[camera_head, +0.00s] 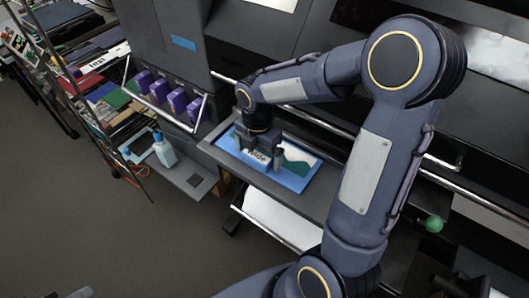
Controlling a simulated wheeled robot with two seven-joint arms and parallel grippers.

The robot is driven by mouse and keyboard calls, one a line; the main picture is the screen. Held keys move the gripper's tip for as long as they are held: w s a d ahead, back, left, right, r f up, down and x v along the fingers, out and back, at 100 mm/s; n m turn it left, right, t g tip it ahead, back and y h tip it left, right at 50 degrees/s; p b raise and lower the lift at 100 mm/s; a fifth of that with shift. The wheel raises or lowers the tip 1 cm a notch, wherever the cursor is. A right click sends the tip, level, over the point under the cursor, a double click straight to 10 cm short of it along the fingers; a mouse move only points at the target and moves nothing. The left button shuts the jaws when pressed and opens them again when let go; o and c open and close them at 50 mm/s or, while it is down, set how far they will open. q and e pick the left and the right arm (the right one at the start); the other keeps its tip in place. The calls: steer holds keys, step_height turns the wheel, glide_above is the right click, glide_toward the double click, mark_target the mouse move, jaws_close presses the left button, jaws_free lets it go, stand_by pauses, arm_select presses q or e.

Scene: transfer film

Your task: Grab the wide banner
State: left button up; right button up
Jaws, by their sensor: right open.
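The wide banner (297,172) lies on the dark tray of the large printer, in the middle of the view. It has a blue border and a white and dark green print, with the word "Wide" partly showing. My right gripper (258,163) is open and points down over the left part of the banner, its fingers hiding some of it. I cannot tell whether the fingers touch the banner. My left gripper cannot be made out.
A rack (95,62) of colourful prints stands at the left. Purple boxes (160,90) line the printer's side shelf behind a metal rail. A spray bottle (164,150) stands on a low grey shelf (190,178). The lower-left floor is largely clear.

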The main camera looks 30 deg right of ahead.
steer(key=shift+f, duration=0.3)
steer(key=c, duration=1.1)
steer(key=shift+r, duration=0.1)
